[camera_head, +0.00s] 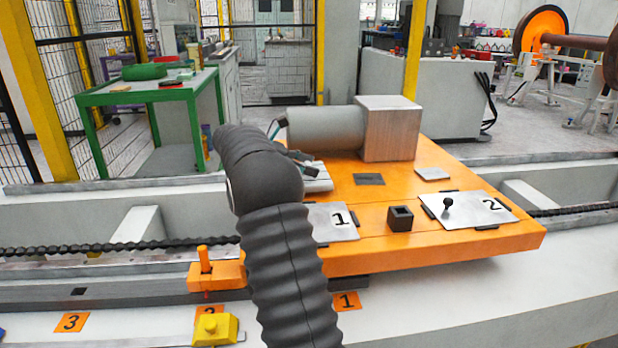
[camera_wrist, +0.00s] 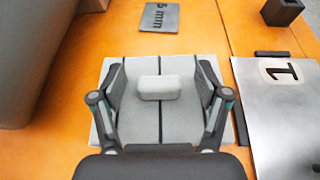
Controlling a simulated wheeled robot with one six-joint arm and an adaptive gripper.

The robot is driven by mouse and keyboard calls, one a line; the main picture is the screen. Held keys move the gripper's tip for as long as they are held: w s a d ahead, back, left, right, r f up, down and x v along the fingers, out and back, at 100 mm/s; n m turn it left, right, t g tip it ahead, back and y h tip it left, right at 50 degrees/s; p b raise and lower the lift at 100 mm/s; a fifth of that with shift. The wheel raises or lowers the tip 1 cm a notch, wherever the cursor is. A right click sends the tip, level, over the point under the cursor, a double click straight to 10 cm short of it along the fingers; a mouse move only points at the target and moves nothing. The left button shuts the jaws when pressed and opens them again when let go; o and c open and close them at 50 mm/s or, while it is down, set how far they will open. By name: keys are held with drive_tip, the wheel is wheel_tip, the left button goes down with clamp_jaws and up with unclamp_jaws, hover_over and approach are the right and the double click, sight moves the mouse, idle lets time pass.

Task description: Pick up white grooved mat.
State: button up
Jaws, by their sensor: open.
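The white grooved mat (camera_wrist: 140,122) lies flat on the orange platform in the wrist view. My gripper (camera_wrist: 161,92) is open over the mat, with one finger on each side of the pale block and nothing held. I cannot tell whether the fingers touch the mat. In the head view, the mat (camera_head: 319,184) shows only in part, because my dark arm hides the rest.
The plate marked 1 (camera_wrist: 285,125) lies close right of the mat. A grey cylinder (camera_head: 325,130) with a metal block (camera_head: 391,128) stands behind.

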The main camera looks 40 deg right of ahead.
drive_tip(key=shift+c, duration=0.3)
drive_tip(key=c, duration=1.2)
